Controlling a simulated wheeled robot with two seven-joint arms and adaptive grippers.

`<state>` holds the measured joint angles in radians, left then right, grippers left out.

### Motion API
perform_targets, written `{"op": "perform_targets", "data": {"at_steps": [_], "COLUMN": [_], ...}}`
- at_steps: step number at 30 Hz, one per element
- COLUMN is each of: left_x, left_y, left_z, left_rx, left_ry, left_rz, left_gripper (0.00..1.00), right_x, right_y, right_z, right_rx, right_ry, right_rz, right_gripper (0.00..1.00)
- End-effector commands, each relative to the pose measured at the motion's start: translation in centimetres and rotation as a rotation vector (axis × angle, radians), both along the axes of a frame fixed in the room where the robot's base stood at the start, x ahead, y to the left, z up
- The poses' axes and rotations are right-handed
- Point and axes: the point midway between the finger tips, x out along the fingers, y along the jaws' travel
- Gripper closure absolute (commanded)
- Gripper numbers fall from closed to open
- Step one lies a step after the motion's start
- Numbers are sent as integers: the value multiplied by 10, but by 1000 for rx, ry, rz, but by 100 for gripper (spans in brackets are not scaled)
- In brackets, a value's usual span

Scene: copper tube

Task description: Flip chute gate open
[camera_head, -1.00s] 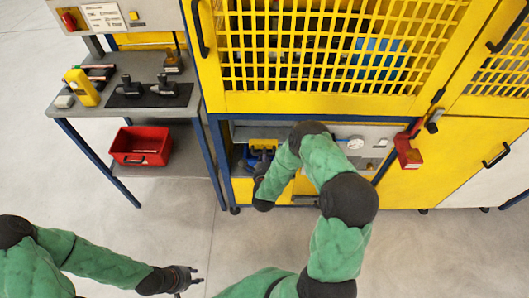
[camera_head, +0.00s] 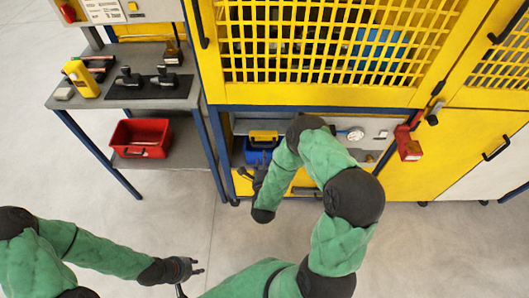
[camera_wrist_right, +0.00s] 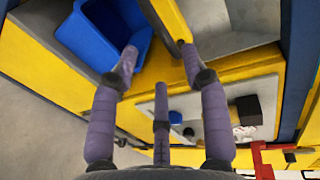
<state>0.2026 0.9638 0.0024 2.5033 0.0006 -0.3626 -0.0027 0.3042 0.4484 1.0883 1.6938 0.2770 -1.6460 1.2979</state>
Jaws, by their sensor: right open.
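The yellow flap (camera_head: 264,135), apparently the chute gate, is above a blue bin (camera_head: 255,155) in the opening of the yellow machine. In the right wrist view a yellow bar (camera_wrist_right: 170,18), apparently the same flap, runs beside the blue bin (camera_wrist_right: 85,38). My right gripper (camera_head: 256,176) is in front of the bin, partly hidden by its own arm. In its wrist view the right gripper (camera_wrist_right: 159,50) is open, one fingertip over the bin, the other at the bar's near end; contact is unclear. My left gripper (camera_head: 199,267) is open and empty over the floor.
The floor in front is clear.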

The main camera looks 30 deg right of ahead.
Motion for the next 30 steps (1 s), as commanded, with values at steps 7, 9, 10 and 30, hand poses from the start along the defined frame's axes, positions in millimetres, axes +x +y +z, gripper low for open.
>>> {"op": "perform_targets", "data": {"at_steps": [7, 9, 10, 30], "left_x": [0, 0, 0, 0], "left_y": [0, 0, 0, 0], "left_z": [0, 0, 0, 0], "left_rx": [0, 0, 0, 0], "left_ry": [0, 0, 0, 0], "left_rz": [0, 0, 0, 0], "left_gripper": [68, 68, 68, 68], "right_x": [-30, -35, -36, -37], "right_y": [20, 22, 22, 25], "right_z": [7, 8, 8, 7], "right_rx": [1, 1, 1, -1], "right_ry": [2, 2, 1, 13], "right_rz": [2, 1, 0, 7], "right_gripper": [54, 54, 54, 54]}}
